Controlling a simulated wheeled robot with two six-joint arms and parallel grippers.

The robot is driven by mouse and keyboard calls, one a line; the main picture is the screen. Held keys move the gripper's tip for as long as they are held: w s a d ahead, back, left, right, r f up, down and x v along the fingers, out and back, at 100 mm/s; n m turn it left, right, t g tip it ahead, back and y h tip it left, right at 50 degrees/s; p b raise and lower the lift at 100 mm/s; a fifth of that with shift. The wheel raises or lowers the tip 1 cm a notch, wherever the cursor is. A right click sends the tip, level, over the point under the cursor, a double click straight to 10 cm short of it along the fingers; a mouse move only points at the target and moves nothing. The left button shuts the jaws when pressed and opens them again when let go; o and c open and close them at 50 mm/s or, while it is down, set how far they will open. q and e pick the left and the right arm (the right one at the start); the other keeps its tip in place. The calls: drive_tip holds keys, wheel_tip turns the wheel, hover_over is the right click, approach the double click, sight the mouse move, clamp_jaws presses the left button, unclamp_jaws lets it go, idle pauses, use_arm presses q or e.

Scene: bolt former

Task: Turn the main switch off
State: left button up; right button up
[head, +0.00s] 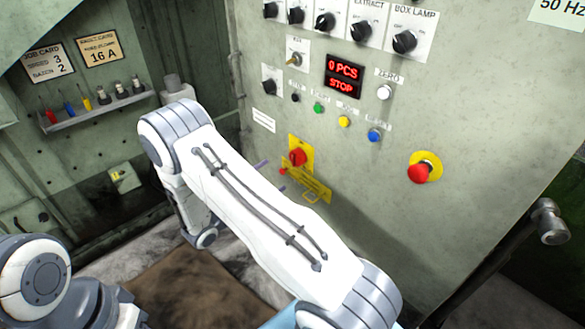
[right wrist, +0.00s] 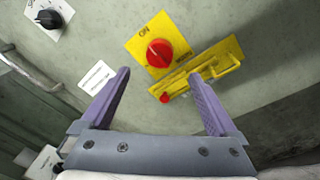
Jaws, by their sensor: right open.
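The main switch is a red rotary knob (head: 298,157) on a yellow plate, low on the grey panel. In the right wrist view the red knob (right wrist: 159,52) lies ahead of the fingertips, with "ON" readable on its plate; its exact turn position is hard to tell. A yellow bar with a loop handle (right wrist: 222,66) and a small red end sits just beside and below the plate. My right gripper (right wrist: 159,76) is open and empty, its purple fingers spread either side of the knob's line. In the head view the gripper (head: 271,176) is mostly hidden by my arm. My left gripper is not in view.
A red emergency button (head: 419,173) on a yellow base is to the right. Black knobs (head: 404,41), a red display (head: 344,76) reading "0 PCS STOP" and coloured buttons (head: 344,121) are above. A tool shelf (head: 97,107) is at left. A dark bar (head: 510,245) stands at lower right.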

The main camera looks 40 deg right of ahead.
sight(294, 160)
drive_tip(key=d, duration=0.3)
drive_tip(key=w+d, duration=0.1)
drive_tip(key=d, duration=0.5)
drive_tip(key=shift+w+d, duration=0.3)
drive_tip(key=shift+w, duration=0.05)
drive_tip(key=shift+r, duration=0.1)
drive_tip(key=c, duration=1.4)
